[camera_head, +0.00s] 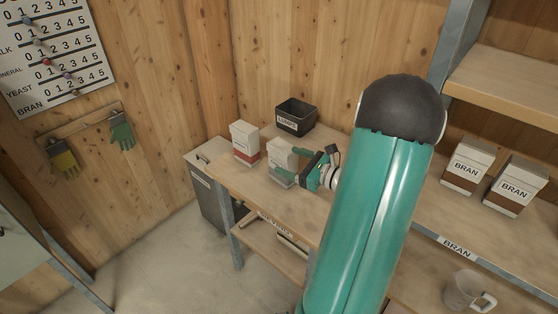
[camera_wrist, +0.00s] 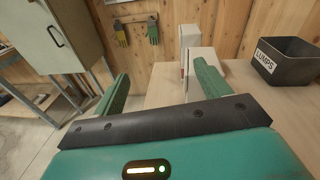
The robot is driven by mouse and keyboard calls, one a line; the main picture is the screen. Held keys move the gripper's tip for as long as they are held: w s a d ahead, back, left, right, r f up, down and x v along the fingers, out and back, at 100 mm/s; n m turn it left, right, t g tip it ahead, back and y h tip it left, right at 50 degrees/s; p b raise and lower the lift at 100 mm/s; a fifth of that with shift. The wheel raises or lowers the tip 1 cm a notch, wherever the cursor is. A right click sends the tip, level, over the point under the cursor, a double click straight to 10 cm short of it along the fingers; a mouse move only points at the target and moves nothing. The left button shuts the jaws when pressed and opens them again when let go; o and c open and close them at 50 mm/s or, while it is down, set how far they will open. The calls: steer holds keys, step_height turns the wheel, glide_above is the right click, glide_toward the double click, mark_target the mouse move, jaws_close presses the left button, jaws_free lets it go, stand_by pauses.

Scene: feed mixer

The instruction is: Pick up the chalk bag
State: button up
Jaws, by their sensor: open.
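Two white bags stand upright on the wooden bench. The nearer one has a grey lower band (camera_head: 282,156), and its label is too small to read, so I cannot tell for sure that it is the chalk bag. The other bag has a red band (camera_head: 245,144) and stands just left of it. My gripper (camera_head: 289,166) is open at the grey-banded bag and partly hides it. In the wrist view my gripper (camera_wrist: 162,71) has bare bench between its fingers. The nearer bag (camera_wrist: 201,53) shows behind the right finger; contact cannot be told.
A black bin marked LUMPS (camera_head: 295,117) stands behind the bags. Two BRAN bags (camera_head: 467,166) (camera_head: 515,186) stand to the right, with a clear jug (camera_head: 465,291) lower down. A grey cabinet (camera_head: 206,189) adjoins the bench's left end. Gloves (camera_head: 122,132) hang on the wall.

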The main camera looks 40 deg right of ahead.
mark_target(283, 163)
steer(key=s+d+f+m+t+h, duration=0.1)
steer(key=s+d+f+m+h, duration=0.1)
steer(key=d+m+h, duration=0.3)
steer(key=shift+n+y, duration=0.7)
steer(key=shift+y, duration=0.2)
steer(key=w, duration=1.1)
steer(key=shift+w+d+f, duration=0.1)
steer(key=shift+w+d, duration=0.05)
steer(key=shift+d, duration=0.1)
jaws_close()
